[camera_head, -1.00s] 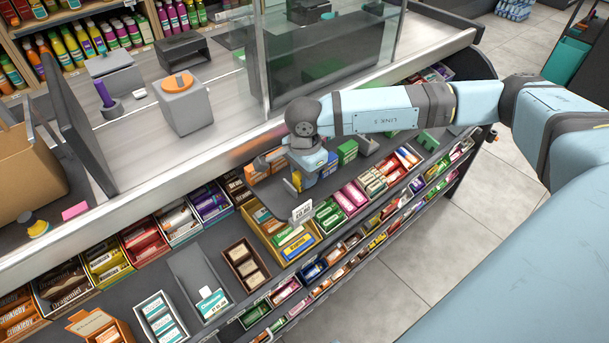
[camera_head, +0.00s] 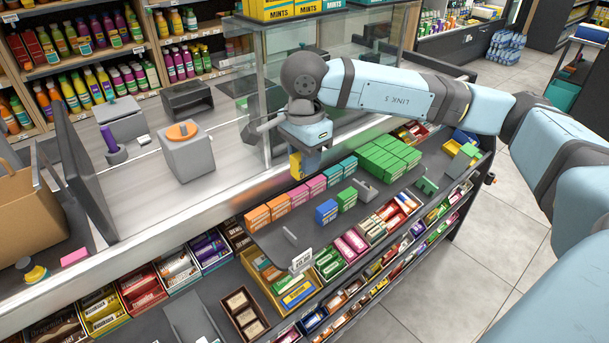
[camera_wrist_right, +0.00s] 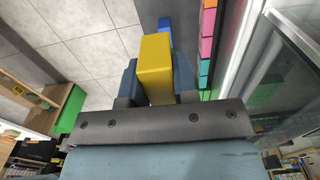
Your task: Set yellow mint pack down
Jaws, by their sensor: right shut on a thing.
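The yellow mint pack (camera_wrist_right: 156,68) is held between the fingers of my right gripper (camera_wrist_right: 158,85) in the wrist view. In the head view the yellow pack (camera_head: 294,165) shows small below my right gripper (camera_head: 304,160), above the back part of the grey shelf (camera_head: 272,240). The gripper is shut on the pack and its lower end looks clear of the shelf, though the exact gap is hard to tell. My left gripper is not in view.
Orange packs (camera_head: 257,218), pink packs (camera_head: 317,186), teal packs (camera_head: 348,167) and green packs (camera_head: 388,158) line the shelf's back. A blue pack (camera_head: 326,212) stands in front. A glass screen (camera_head: 330,75) rises behind. Candy boxes (camera_head: 297,292) fill the lower front.

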